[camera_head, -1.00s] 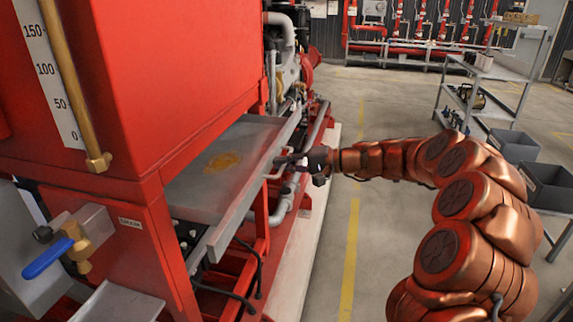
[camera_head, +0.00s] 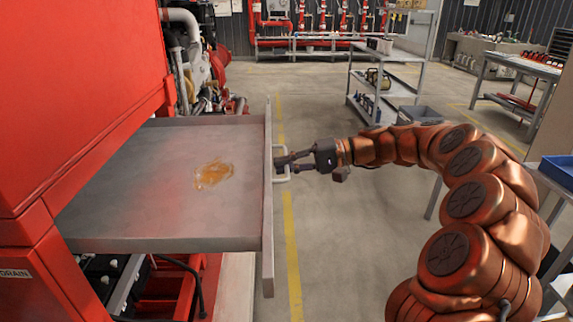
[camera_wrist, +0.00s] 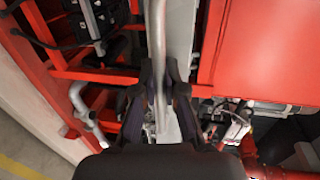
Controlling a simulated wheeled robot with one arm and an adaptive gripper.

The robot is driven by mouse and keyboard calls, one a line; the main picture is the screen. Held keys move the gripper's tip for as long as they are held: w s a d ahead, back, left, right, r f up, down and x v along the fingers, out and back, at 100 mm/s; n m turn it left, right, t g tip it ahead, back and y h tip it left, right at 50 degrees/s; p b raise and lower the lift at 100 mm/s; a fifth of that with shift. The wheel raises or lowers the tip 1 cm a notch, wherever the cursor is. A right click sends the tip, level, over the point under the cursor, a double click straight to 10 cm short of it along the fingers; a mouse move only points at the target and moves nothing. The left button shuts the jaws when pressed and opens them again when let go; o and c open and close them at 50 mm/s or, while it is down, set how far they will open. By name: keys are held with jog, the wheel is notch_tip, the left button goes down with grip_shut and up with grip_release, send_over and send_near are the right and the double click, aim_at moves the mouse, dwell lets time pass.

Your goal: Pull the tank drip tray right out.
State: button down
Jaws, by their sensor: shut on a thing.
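The tank drip tray (camera_head: 150,190) is a flat grey metal tray with a brown-orange stain. In the head view it sticks far out to the right from under the red tank (camera_head: 80,90). Its raised front edge carries a pale bar handle (camera_head: 283,163). My gripper (camera_head: 284,160) comes from the right and is shut on this handle. In the wrist view the fingers (camera_wrist: 163,85) close around the pale handle bar (camera_wrist: 157,40). The tray's back end is hidden under the tank.
A red frame with black parts and hoses (camera_head: 170,290) lies below the tray. A grey shelf trolley (camera_head: 385,85) and a grey bin (camera_head: 420,114) stand beyond my arm. A blue tray (camera_head: 560,168) is at the right. The floor right of the tray is clear.

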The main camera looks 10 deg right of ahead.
jog(key=shift+f, duration=0.1)
jog(key=c, duration=1.5)
grip_release()
jog(key=shift+d, duration=0.1)
jog(key=v, duration=1.2)
